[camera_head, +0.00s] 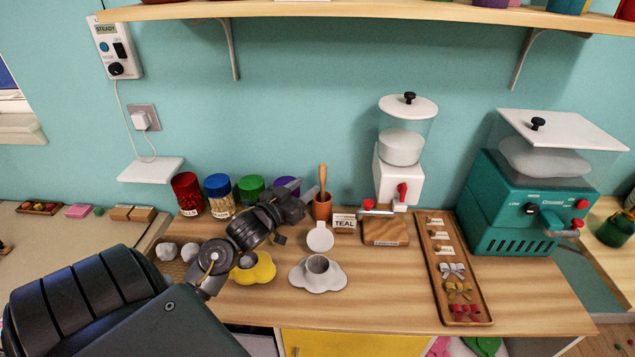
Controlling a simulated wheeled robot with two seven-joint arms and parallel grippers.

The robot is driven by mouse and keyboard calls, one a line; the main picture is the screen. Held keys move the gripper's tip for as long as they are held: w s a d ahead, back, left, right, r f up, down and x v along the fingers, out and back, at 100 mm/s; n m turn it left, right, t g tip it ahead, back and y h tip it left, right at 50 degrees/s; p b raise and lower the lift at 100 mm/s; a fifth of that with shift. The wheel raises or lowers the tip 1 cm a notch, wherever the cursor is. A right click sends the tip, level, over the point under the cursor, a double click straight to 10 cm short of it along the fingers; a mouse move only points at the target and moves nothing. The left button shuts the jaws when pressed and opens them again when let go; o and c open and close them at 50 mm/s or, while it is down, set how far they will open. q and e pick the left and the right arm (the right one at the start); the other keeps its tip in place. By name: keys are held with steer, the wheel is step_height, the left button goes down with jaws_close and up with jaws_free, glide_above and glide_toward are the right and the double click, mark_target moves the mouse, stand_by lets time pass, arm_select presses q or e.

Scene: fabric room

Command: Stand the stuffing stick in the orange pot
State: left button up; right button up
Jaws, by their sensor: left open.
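The wooden stuffing stick (323,178) stands nearly upright in the small orange pot (322,210), with its upper part above the rim. Its lower end is hidden inside the pot. The pot stands near the back of the wooden counter (390,290). My left gripper (302,190) is open, just left of the stick and pot. No object shows between its fingers, and a small gap seems to lie between it and the stick. My right gripper is not in view.
Red (187,195), blue (219,196) and green (251,190) jars stand behind my left arm. A TEAL sign (344,223) is beside the pot. A yellow dish (255,268) and a grey cloud-shaped dish (318,277) lie in front. A wooden tray (450,240) and teal machine (515,215) are right.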

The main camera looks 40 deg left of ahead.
arm_select(q)
steer(key=s, duration=0.3)
steer(key=shift+s+d, duration=0.15)
steer(key=shift+s, duration=0.15)
steer(key=shift+r, duration=0.1)
